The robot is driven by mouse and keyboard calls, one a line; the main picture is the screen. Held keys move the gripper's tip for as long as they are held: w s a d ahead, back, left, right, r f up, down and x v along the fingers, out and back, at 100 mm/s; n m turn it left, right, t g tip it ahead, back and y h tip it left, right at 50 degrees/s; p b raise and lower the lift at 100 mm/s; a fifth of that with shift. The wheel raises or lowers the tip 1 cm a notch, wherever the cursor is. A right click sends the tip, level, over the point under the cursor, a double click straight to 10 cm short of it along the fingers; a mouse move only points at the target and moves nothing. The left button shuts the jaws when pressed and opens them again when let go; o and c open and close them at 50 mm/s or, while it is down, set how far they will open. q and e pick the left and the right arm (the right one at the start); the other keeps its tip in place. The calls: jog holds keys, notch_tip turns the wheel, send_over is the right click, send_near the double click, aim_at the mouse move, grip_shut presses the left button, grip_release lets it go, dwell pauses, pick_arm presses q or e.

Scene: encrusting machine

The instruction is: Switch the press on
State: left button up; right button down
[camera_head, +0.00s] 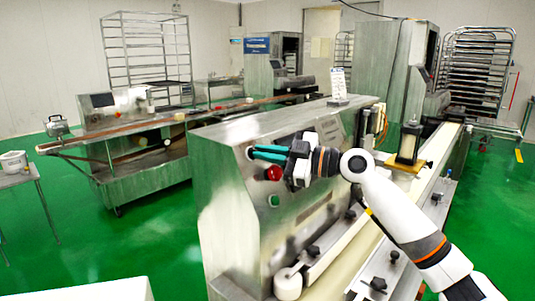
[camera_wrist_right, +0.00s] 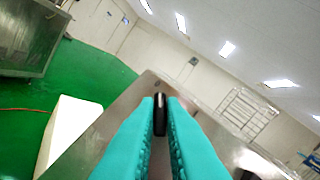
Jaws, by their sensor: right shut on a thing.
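The steel press (camera_head: 225,200) stands in the middle of the head view, with a control panel on its near end. My right gripper (camera_head: 252,153) reaches the upper part of that panel, its teal fingers close to the panel's edge. In the right wrist view the fingers (camera_wrist_right: 160,106) are shut on a small dark knob (camera_wrist_right: 160,125), seen edge-on between the tips. In the head view the fingers hide this knob. A red button (camera_head: 273,173) sits just below the gripper, and a green button (camera_head: 274,200) sits lower down. My left gripper is not in view.
A conveyor (camera_head: 345,240) with rollers and guides runs along the press's right side, under my right arm. A second steel line (camera_head: 140,180) stands at the left. Racks (camera_head: 148,50) stand behind.

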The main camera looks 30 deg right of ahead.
jog(key=shift+s+a+m+t, duration=0.1)
jog(key=shift+m+t, duration=0.4)
jog(key=shift+m, duration=0.4)
jog(key=shift+r+m+t+h+p, duration=0.1)
jog(key=shift+m+t+h+p, duration=0.3)
jog(key=shift+m, duration=0.3)
jog(key=m+t+h+p, duration=0.1)
jog(key=m+h+p, duration=0.3)
jog(key=m+p, duration=0.2)
jog(key=m+t+h+p, duration=0.1)
jog(key=m+h+p, duration=0.3)
jog(key=m+p, duration=0.3)
jog(key=a+m+t+h+p, duration=0.1)
jog(key=m+h+p, duration=0.2)
jog(key=p, duration=1)
jog(key=shift+s+a+r+m+h, duration=0.1)
jog(key=shift+r+m+h, duration=0.1)
jog(key=shift+m, duration=0.65)
jog(key=shift+s+r+m+h, duration=0.1)
jog(key=shift+r+m+h, duration=0.1)
jog(key=shift+m, duration=0.65)
jog(key=shift+f+m+g+h+p, duration=0.25)
jog(key=shift+m+h+p, duration=0.25)
jog(key=shift+m+p, duration=0.55)
jog(key=c, duration=1.7)
grip_release()
jog(key=shift+o, duration=0.9)
jog(key=shift+w+f, duration=0.15)
